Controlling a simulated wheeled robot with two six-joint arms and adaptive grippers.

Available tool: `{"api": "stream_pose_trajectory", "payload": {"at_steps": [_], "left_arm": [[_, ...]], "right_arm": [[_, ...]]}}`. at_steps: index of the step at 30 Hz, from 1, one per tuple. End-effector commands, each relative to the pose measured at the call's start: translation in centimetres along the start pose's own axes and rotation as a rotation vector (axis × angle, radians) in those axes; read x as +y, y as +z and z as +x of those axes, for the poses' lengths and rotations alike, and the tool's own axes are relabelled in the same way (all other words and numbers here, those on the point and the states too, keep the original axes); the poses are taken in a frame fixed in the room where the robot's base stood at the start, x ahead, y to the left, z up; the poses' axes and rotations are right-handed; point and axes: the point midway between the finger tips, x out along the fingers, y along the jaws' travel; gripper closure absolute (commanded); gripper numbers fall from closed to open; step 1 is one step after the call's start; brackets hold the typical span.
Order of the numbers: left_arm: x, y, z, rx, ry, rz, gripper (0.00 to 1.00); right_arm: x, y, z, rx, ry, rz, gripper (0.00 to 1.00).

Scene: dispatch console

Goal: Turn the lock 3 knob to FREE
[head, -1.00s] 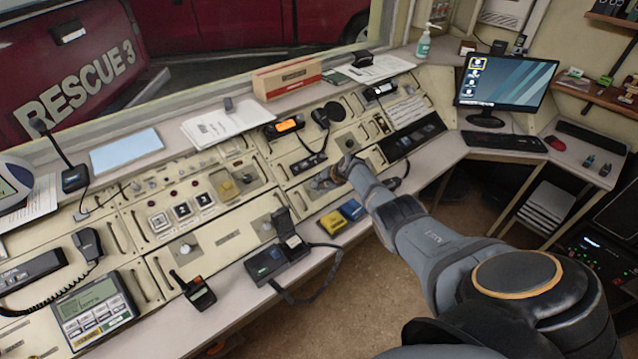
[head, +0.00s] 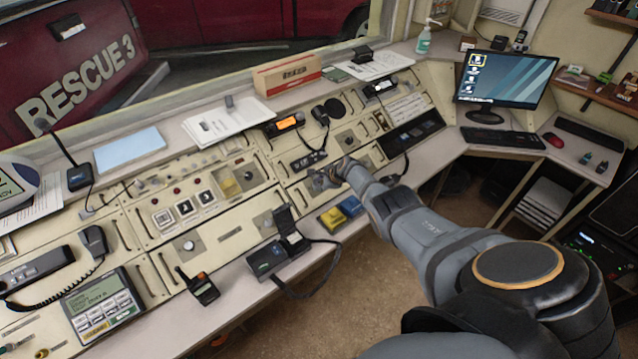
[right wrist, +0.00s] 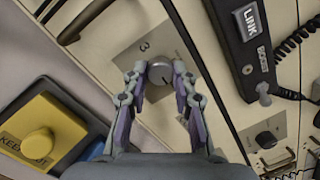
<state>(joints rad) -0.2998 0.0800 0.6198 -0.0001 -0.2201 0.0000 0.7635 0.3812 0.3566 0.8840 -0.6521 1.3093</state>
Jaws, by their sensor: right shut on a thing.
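The lock 3 knob (right wrist: 160,73) is a small round grey knob on a metal plate (right wrist: 128,62) marked "3", in the right wrist view. My right gripper (right wrist: 159,76) is shut on it, one finger on each side. A short dark mark shows on the knob's face; the fingers hide part of the plate and any position labels there. In the head view, my right gripper (head: 326,178) is at the sloping console front, and its own fingers hide the knob. My left gripper is in neither view.
A yellow button box (right wrist: 45,135) and a blue one (head: 351,207) sit on the ledge below the gripper. A black LINK handset unit (right wrist: 250,40) with a coiled cord is close to the right finger. A black device with an open lid (head: 268,260) stands further left.

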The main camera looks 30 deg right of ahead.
Motion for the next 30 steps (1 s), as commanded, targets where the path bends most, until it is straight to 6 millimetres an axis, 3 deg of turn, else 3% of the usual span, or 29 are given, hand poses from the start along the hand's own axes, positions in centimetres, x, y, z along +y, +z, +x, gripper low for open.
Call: {"api": "stream_pose_trajectory", "payload": {"at_steps": [9, 10, 15, 30], "left_arm": [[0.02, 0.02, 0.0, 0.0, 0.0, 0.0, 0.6], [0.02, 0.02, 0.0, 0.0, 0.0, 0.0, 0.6], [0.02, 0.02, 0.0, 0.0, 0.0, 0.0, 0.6], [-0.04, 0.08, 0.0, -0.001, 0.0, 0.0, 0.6]], "right_arm": [[0.07, -0.02, 0.02, 0.0, 0.001, 0.003, 1.0], [0.06, -0.02, 0.02, 0.0, 0.001, 0.003, 0.72], [0.06, -0.01, 0.02, 0.0, 0.001, 0.002, 0.5], [-0.16, -0.3, -0.76, -0.002, -0.003, 0.001, 0.5]]}}
